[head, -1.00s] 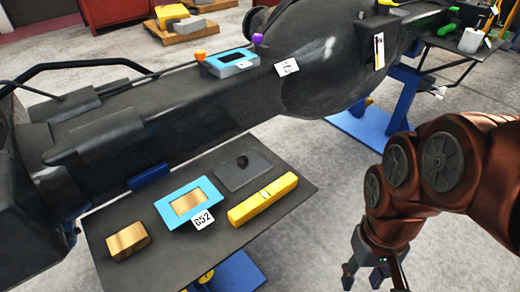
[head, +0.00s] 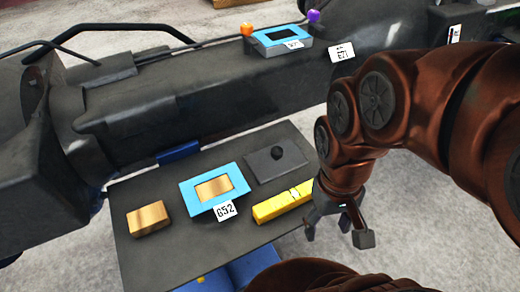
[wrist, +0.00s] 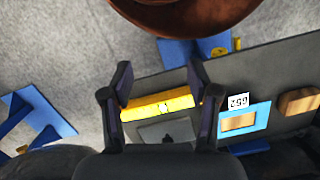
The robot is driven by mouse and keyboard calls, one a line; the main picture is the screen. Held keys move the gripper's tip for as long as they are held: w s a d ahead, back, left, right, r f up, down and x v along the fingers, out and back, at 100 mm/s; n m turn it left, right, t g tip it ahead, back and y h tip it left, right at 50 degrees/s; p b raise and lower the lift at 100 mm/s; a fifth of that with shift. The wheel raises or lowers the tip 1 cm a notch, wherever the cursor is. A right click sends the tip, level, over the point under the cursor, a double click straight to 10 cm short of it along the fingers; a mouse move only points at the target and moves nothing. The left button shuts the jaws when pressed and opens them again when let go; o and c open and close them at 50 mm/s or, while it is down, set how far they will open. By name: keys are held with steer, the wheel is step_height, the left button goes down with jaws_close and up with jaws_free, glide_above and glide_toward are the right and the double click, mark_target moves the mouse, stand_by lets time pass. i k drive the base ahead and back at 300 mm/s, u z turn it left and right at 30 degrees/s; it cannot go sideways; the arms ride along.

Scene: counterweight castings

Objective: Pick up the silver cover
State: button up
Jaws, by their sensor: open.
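The cover appears as a flat grey plate (head: 274,164) with a black knob, lying on the dark table (head: 150,262). It looks lighter, silvery grey, in the wrist view (wrist: 152,133), partly hidden by my gripper. My gripper (head: 338,230) is open and empty, pointing down near the table's right end in the head view. It is to the right of the plate and apart from it. In the wrist view its fingers (wrist: 161,88) spread on either side of the yellow bar (wrist: 158,105), with the plate just below the bar.
A yellow bar (head: 283,204) lies in front of the plate. A blue frame with a wooden-looking centre (head: 214,187), a G52 tag (head: 225,210) and a wooden block (head: 148,218) share the table. A large dark casting (head: 200,105) stands behind, carrying a blue-topped grey box (head: 282,41).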

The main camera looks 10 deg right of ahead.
mark_target(268, 164)
steer(key=k, duration=1.2)
steer(key=u, duration=0.95)
steer(key=i, duration=1.4)
steer(key=z, duration=0.4)
